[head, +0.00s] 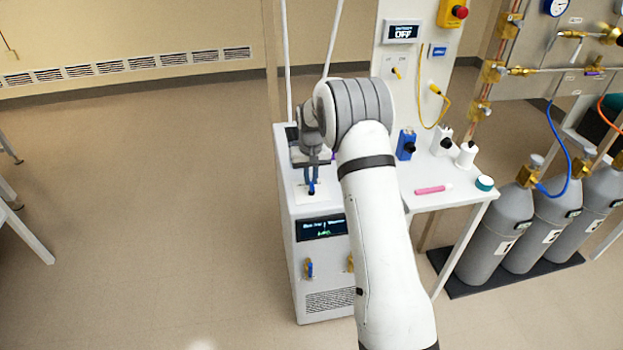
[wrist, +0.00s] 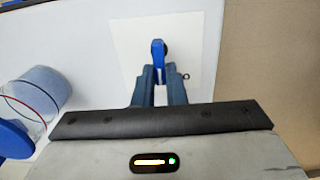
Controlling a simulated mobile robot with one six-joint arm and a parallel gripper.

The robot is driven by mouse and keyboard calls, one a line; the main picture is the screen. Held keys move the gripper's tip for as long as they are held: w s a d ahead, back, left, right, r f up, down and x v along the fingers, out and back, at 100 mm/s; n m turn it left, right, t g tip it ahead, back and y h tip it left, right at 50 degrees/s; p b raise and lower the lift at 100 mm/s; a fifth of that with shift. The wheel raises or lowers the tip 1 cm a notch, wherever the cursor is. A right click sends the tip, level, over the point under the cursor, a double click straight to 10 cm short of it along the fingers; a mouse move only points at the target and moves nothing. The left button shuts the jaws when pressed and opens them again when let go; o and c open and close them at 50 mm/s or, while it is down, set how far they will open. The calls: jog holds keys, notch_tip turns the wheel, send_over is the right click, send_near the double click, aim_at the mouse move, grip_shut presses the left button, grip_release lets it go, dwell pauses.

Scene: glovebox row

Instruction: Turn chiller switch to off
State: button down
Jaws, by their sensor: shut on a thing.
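The white box (head: 314,285), seemingly the chiller, stands left of my arm with a dark lit display (head: 321,228) on its front. A blue lever (wrist: 158,48), which seems to be its switch, stands on a pale square plate (wrist: 190,30) on the box's top; the plate also shows in the head view (head: 302,197). My gripper (wrist: 159,78) reaches down from above and is shut on the blue lever. The fingers hide the lever's lower part. In the head view my gripper (head: 312,180) is over the box top, and the lever's exact angle is unclear.
A white side table (head: 445,197) at right holds a pink marker (head: 432,190), a blue block (head: 406,146) and white bottles. Gas cylinders (head: 497,235) stand at right.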

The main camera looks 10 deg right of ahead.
aim_at(311, 181)
dwell(0.4)
jog(key=c, duration=1.5)
grip_release()
jog(key=shift+r+b, duration=0.6)
jog(key=shift+r, duration=3.3)
